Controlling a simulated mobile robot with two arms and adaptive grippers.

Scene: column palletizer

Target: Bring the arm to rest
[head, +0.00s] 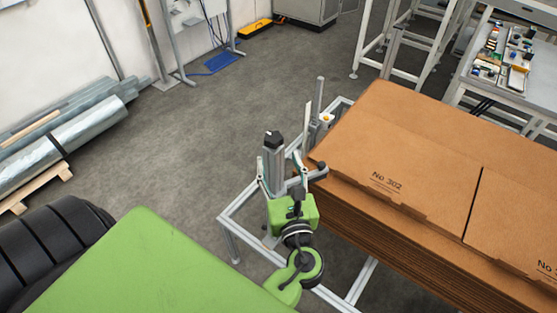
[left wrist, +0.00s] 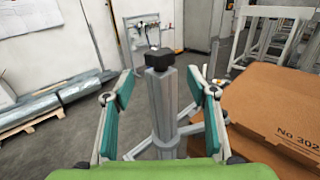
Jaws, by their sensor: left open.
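My left gripper (head: 281,166) is at the end of my green arm, low in the middle of the head view. Its two fingers are spread apart. They also show in the left wrist view (left wrist: 161,80), with teal pads facing inward. A grey metal post (head: 274,165) with a black cap stands upright between the fingers in both views. In the left wrist view the post (left wrist: 163,110) shows a gap to each finger; I cannot tell how deep between them it stands. The gripper holds nothing that I can see. My right gripper is not in view.
A stack of brown cardboard sheets (head: 400,150) lies close to the right of the gripper. A metal frame (head: 234,222) surrounds the post low down. Wrapped rolls (head: 75,125) lie at the left wall. A bench (head: 465,72) stands top right. Open floor (head: 180,150) lies left.

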